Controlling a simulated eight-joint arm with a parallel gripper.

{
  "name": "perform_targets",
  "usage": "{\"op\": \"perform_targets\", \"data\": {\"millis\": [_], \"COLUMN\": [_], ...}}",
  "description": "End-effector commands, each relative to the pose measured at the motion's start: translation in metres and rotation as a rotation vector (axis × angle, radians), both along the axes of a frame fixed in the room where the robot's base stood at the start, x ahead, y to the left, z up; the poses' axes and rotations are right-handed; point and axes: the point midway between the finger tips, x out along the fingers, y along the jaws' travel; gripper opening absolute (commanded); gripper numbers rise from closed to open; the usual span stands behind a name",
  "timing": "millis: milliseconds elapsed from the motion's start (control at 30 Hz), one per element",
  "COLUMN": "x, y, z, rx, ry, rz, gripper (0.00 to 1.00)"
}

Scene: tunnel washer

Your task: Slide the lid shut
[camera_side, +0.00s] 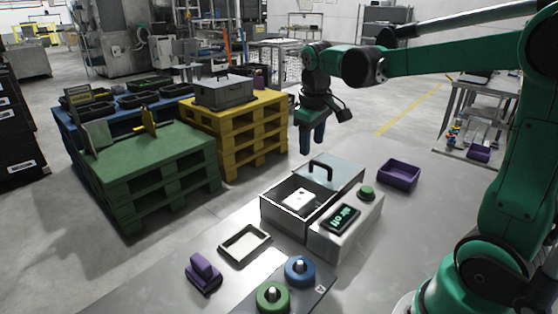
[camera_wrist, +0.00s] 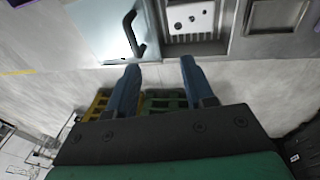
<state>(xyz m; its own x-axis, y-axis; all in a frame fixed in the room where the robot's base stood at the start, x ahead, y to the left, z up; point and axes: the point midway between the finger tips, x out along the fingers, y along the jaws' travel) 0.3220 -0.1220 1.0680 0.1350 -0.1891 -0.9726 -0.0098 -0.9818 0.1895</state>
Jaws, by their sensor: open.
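The lid (camera_side: 341,171) is a pale, see-through plate with a black bar handle (camera_side: 320,170). It covers the back right part of a grey metal box (camera_side: 285,224), while the front left part is open. A white block with dark spots (camera_side: 299,198) shows in the opening. My gripper (camera_side: 312,150) is open and empty, fingers pointing down, above and behind the box near the handle. In the wrist view, my two blue fingers (camera_wrist: 161,75) are apart, the lid (camera_wrist: 92,28) and handle (camera_wrist: 134,35) lie beyond them to the left, and the white block (camera_wrist: 190,18) beyond to the right.
A panel with a dark display (camera_side: 341,219) and green button (camera_side: 367,192) adjoins the box. A purple tray (camera_side: 399,174), an empty frame (camera_side: 245,245), a purple block (camera_side: 204,273), and blue (camera_side: 300,270) and green (camera_side: 273,297) round pieces lie around it. Pallets (camera_side: 155,180) stand behind.

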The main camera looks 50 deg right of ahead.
Motion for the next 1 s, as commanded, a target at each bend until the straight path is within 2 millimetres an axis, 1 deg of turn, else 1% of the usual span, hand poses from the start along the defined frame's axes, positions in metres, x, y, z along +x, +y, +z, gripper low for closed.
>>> {"op": "perform_targets", "data": {"millis": [33, 100, 233, 367, 600, 700, 833, 1000], "x": [0.004, 0.007, 0.009, 0.010, 0.010, 0.010, 0.010, 0.010], "y": [-0.012, -0.025, -0.038, -0.042, -0.048, -0.049, -0.050, -0.051], "z": [-0.002, -0.005, -0.010, -0.018, -0.049, -0.059, -0.065, -0.065], "rx": [-0.003, -0.005, -0.004, -0.005, -0.004, -0.004, -0.004, -0.004], "ry": [0.036, 0.080, 0.127, 0.138, 0.136, 0.135, 0.135, 0.134], "rz": [-0.009, -0.015, -0.021, -0.023, -0.022, -0.022, -0.022, -0.022], "gripper": [0.47, 0.47, 0.47, 0.47, 0.47, 0.47, 0.47, 0.47]}}
